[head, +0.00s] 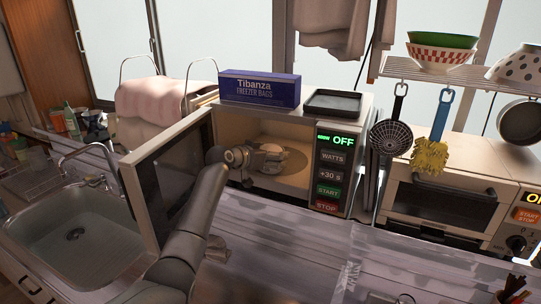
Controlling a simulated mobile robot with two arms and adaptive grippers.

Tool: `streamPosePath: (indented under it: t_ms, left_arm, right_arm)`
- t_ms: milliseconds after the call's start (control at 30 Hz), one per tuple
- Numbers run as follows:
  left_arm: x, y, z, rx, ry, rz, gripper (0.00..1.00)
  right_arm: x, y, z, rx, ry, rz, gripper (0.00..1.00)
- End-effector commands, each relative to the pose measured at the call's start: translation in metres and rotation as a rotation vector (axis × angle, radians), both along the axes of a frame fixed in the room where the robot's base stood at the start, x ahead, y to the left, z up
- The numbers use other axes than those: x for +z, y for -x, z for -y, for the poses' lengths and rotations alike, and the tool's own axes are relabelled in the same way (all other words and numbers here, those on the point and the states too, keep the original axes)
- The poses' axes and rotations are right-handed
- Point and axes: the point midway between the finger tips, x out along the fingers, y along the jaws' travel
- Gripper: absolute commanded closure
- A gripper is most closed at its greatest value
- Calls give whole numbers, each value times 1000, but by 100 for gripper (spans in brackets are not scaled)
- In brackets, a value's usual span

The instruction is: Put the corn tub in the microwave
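The microwave (305,120) stands on the counter at the centre. Its door (168,180) is swung open to the left, and its display reads OFF. My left arm comes in from below, past the door, and my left gripper (272,158) is inside the lit cavity. The fingers are small and dark here, so I cannot tell whether they are open or shut. A pale round shape (294,162) shows just beyond the gripper, on the cavity floor. I cannot tell whether it is the turntable or a tub. No corn tub is clearly recognisable. My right gripper is not in view.
A freezer bag box (259,88) and a dark tray (336,102) sit on top of the microwave. The sink (70,235) is at left, and a toaster oven (440,205) is at right. Utensils hang between the two appliances.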

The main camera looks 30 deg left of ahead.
Motion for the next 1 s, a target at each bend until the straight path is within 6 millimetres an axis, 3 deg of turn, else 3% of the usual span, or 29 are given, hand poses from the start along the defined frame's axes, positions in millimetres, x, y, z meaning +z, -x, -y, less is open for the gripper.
streamPosePath:
  t_ms: [67,533,1000]
  left_arm:
    - [0,0,0,0,0,0,4]
    - [3,2,-1,1,-1,0,4]
    - [20,52,-11,1,-4,1,4]
  right_arm:
    - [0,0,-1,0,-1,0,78]
    - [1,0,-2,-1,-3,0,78]
    - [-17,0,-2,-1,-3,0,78]
